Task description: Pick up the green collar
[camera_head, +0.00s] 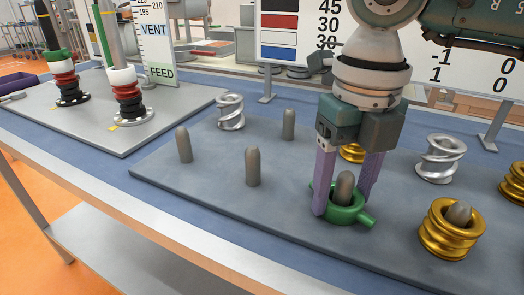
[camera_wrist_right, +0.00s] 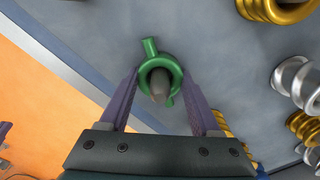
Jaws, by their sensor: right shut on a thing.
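The green collar (camera_head: 340,216) is a ring with short side stubs. It sits low around a grey round-topped peg (camera_head: 344,187) on the grey board. In the right wrist view the collar (camera_wrist_right: 149,47) shows from above, with the peg (camera_wrist_right: 160,84) through its middle. My right gripper (camera_head: 342,204) points down with its purple fingers on opposite sides of the collar, shut on it. The fingers also show in the right wrist view (camera_wrist_right: 160,76). My left gripper is not in view.
Bare pegs (camera_head: 252,167) stand left on the board (camera_head: 205,190). A silver coil (camera_head: 231,111) stands behind them. A gold coil (camera_head: 449,236) on a peg and another silver coil (camera_head: 441,158) are right of the gripper. Another board (camera_head: 100,125) holds two ringed posts at left.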

